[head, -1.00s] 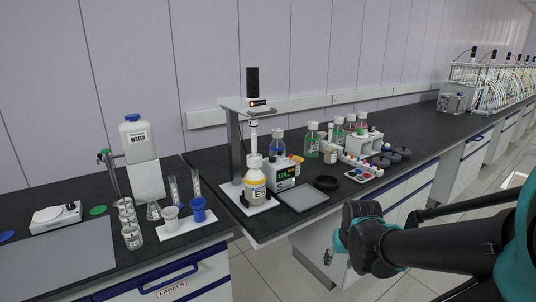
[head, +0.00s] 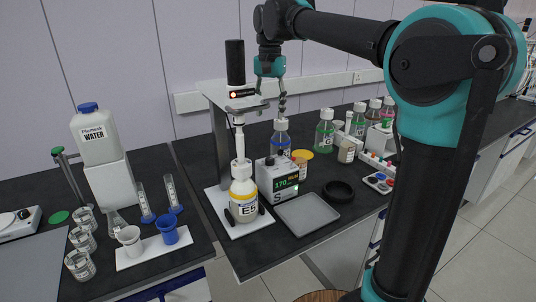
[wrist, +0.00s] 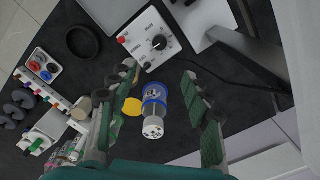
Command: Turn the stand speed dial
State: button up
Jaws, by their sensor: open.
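I take this as the speed dial. My gripper (head: 282,100) points down above the bench, behind and above the box. In the wrist view my gripper (wrist: 159,76) is open and empty, its fingers spread wide. The dial lies beyond the fingertips, apart from them.
Bottle E5 (head: 244,195) stands on the stand's base. A grey tray (head: 307,213) and black ring (head: 338,191) lie in front. Several bottles stand to the right.

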aim_at(270, 158)
notch_tip(270, 158, down, 16)
jog(key=shift+f, duration=0.25)
jog(key=shift+c, duration=0.2)
grip_shut()
dwell(0.4)
